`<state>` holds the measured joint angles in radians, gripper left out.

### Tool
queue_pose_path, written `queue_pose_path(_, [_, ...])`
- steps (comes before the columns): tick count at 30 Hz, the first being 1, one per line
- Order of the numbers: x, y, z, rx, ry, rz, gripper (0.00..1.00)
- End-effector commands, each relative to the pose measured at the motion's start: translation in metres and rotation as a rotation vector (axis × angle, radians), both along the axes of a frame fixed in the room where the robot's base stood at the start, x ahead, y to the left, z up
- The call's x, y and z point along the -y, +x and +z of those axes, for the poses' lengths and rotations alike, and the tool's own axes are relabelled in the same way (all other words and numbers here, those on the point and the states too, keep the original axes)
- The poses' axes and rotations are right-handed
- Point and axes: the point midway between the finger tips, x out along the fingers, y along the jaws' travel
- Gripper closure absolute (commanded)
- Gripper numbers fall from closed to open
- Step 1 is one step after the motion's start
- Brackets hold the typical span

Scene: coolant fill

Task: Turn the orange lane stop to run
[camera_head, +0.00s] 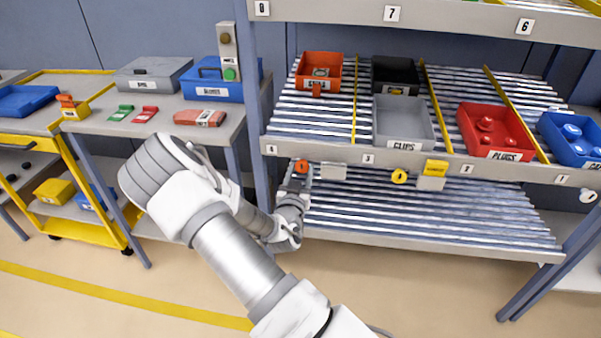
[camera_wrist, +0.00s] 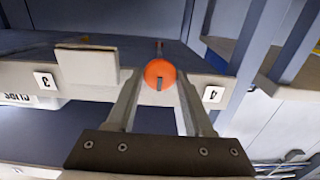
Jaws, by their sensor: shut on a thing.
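The orange lane stop (camera_head: 301,166) is a round knob on the front rail of the middle shelf, between labels 4 and 3. In the wrist view the orange lane stop (camera_wrist: 160,70) sits between my two fingertips, with a short grey mark on its face and a thin dark piece showing just beyond it. My gripper (camera_head: 297,184) reaches the rail from below in the head view. In the wrist view my gripper (camera_wrist: 160,92) is shut on the orange stop, with one finger on each side. I cannot read a run mark.
A pale blank plate (camera_wrist: 87,67) is fixed beside the stop. A yellow lane stop (camera_head: 399,176) with a yellow tag (camera_head: 433,170) and a white stop (camera_head: 588,195) sit further right. A red-orange bin (camera_head: 334,85) stands above. The upright post (camera_head: 252,95) is close to the left.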

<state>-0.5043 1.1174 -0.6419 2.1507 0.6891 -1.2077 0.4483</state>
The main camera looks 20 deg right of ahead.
Motion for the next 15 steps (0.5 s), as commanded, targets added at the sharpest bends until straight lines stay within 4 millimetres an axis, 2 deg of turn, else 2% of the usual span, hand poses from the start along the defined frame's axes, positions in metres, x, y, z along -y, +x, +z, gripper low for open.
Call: queue_pose_path(15, [-0.0004, -0.0002, -0.0007, -0.014, -0.021, -0.002, 1.00])
